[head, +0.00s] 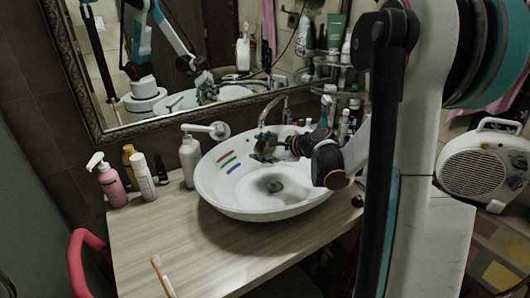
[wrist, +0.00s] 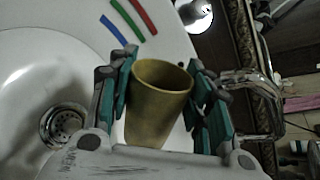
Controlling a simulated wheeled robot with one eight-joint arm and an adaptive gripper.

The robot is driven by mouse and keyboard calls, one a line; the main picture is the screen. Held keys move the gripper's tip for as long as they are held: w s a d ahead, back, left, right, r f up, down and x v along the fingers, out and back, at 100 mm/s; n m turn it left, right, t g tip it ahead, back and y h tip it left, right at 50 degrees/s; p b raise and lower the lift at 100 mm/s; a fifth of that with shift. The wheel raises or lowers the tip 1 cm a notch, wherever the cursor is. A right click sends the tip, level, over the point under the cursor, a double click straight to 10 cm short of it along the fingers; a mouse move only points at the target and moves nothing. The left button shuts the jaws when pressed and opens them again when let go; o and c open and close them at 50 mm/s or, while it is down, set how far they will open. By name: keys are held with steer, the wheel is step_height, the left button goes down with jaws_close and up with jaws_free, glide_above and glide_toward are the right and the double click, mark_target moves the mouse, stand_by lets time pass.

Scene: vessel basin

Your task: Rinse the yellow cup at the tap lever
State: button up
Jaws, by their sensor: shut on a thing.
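The yellow cup (wrist: 160,98) sits between the two teal fingers of my gripper (wrist: 165,95) in the wrist view, its open mouth visible and empty-looking. My gripper is shut on it. In the head view my gripper (head: 268,148) is over the back part of the white basin (head: 215,185); the cup is too small and dark to make out clearly there. The chrome tap (head: 273,108) stands behind the basin, just beyond my gripper. In the wrist view the tap's metal (wrist: 255,92) shows to the right of the cup, apart from it. I cannot make out the lever clearly.
Red, green and blue stripes (head: 230,161) mark the basin's inner wall. The drain (head: 274,186) is clear. A soap dispenser (head: 190,155) and several bottles stand left of the basin. A mirror (head: 190,60) is behind. The wooden counter (head: 180,245) in front is mostly free.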

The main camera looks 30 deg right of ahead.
steer(key=shift+w+d+f+b, duration=0.15)
steer(key=shift+w, duration=0.65)
steer(key=shift+w+d+f+b, duration=0.15)
steer(key=shift+w+f, duration=0.05)
steer(key=shift+w, duration=0.6)
steer(key=shift+w+d+f+b, duration=0.15)
steer(key=shift+w, duration=0.65)
steer(key=shift+d, duration=0.15)
steer(key=shift+s+d, duration=0.1)
steer(key=shift+d, duration=0.35)
steer(key=s+a, duration=0.1)
steer(key=s, duration=0.7)
steer(key=shift+a, duration=0.25)
stand_by(0.4)
steer(key=s+r+p, duration=0.2)
steer(key=s+r, duration=0.2)
steer(key=shift+s+a+p, duration=0.4)
steer(key=shift+a, duration=0.05)
